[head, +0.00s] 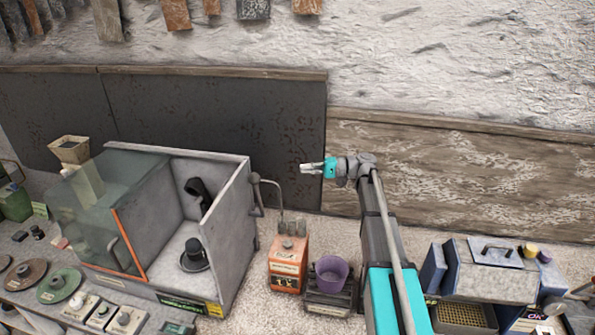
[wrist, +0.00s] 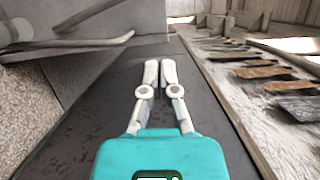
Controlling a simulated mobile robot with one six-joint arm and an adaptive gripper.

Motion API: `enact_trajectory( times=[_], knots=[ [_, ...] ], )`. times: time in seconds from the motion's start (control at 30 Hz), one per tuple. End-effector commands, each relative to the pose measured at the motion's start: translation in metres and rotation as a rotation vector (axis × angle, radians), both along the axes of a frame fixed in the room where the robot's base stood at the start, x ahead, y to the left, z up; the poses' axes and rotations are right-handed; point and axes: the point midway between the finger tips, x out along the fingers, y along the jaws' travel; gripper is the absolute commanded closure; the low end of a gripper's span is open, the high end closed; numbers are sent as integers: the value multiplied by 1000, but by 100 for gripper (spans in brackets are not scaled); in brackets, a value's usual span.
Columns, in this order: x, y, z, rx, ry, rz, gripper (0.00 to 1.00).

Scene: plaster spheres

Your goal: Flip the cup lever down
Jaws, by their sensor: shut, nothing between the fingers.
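A grey lever (head: 256,184) with a knobbed top and a bent rod sits at the right outer side of a grey open-fronted booth (head: 245,165). I cannot tell for sure that it is the cup lever. A purple cup (head: 331,275) stands on a dark device right of the orange box. My gripper (head: 304,167) is up in the air right of the booth and the lever, apart from both, pointing left. In the wrist view my gripper (wrist: 155,68) has its fingers together with nothing between them; a grey bar (wrist: 75,43) shows at the upper left.
An orange box (head: 286,265) stands between the booth and the cup. A glass cover (head: 85,205) and round discs are at the left. Cases and a tray (head: 460,316) lie at the right. The dark wall panel (head: 290,125) is behind my gripper.

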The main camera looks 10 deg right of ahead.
Motion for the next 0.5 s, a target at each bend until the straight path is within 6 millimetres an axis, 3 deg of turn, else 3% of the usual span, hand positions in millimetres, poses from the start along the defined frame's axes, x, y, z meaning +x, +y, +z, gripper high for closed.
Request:
enact_trajectory(
  times=[0.5],
  knots=[
    [3,67,1,-1,0,1,100]
  ],
)
